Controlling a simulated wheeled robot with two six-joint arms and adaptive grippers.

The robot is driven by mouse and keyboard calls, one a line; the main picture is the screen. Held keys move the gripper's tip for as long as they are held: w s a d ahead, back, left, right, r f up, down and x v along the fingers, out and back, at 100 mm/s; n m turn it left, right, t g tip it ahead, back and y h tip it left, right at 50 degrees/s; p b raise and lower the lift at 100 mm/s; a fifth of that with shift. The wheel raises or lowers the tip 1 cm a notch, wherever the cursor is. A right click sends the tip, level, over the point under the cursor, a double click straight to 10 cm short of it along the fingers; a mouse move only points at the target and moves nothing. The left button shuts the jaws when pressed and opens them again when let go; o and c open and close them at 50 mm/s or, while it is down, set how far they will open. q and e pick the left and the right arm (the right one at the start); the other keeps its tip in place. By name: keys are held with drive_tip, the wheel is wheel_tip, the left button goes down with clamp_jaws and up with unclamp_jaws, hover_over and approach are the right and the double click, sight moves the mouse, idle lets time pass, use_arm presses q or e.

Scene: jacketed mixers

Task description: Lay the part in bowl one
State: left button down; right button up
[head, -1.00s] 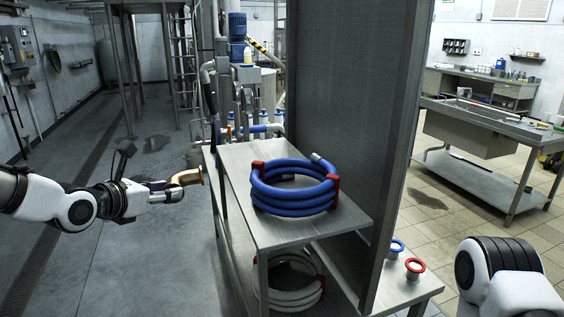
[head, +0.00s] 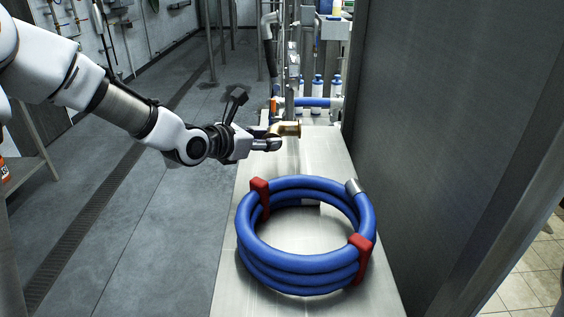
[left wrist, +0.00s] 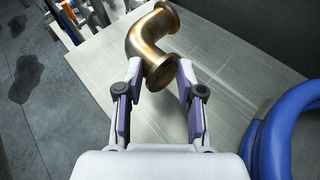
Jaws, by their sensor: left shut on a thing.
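The part is a brass-coloured bent pipe piece with flanged ends. In the head view my left gripper (head: 275,138) holds the part (head: 289,129) over the far part of the metal table. The gap between the part and the tabletop cannot be judged. No bowl can be made out in these views. My right gripper is not in view.
A coiled blue hose (head: 306,240) with red clips lies on the narrow metal table (head: 318,152), nearer than my left gripper. A tall grey panel (head: 445,120) stands along the table's right side. Pipes and blue-capped bottles (head: 317,90) stand behind the table.

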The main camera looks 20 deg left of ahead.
use_arm(q)
drive_tip(key=f, duration=0.3)
drive_tip(key=w+f, duration=0.1)
drive_tip(key=f, duration=0.1)
drive_tip(key=shift+w+d+f+p, duration=0.1)
drive_tip(key=shift+d+f+p, duration=0.2)
drive_tip(key=shift+d+p, duration=0.05)
drive_tip(key=shift+s+a+r, duration=0.1)
drive_tip(key=shift+s+a, duration=0.05)
drive_tip(key=shift+s, duration=0.35)
drive_tip(key=c, duration=0.7)
unclamp_jaws()
drive_tip(key=shift+w, duration=0.3)
